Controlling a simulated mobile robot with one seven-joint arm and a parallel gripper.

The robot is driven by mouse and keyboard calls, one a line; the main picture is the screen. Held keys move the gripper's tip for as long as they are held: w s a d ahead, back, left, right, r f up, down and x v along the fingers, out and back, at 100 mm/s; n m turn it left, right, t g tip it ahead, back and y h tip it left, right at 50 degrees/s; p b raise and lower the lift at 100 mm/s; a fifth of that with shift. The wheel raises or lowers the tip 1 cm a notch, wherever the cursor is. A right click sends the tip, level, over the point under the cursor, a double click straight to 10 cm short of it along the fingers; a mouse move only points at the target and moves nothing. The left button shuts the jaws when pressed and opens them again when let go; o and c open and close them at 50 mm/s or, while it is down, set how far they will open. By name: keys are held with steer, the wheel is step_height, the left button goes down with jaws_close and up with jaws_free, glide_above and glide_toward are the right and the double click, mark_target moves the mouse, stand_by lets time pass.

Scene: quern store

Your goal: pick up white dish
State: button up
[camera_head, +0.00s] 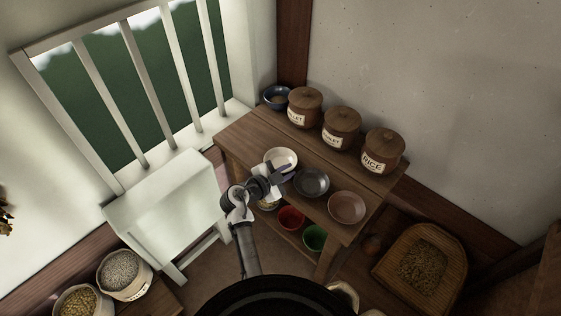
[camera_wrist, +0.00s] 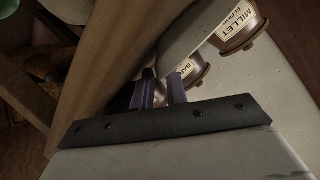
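The white dish (camera_head: 281,157) is at the left end of a row of dishes on the wooden bench top. My gripper (camera_head: 287,173) is at its near rim. In the wrist view, the pale side of the white dish (camera_wrist: 188,32) shows above the fingers, partly cut off by the frame. The two purple fingers of my gripper (camera_wrist: 161,76) are close together, with the dish's edge between their tips, so it looks shut on the rim. I cannot tell whether the dish is lifted off the bench.
A dark grey dish (camera_head: 311,182) and a brownish dish (camera_head: 347,207) stand to the right. Behind are lidded jars, including a rice jar (camera_head: 382,151), and a blue bowl (camera_head: 275,97). Red (camera_head: 291,218) and green (camera_head: 314,237) bowls sit on the lower shelf.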

jaws_close()
steer(key=shift+r, duration=0.15)
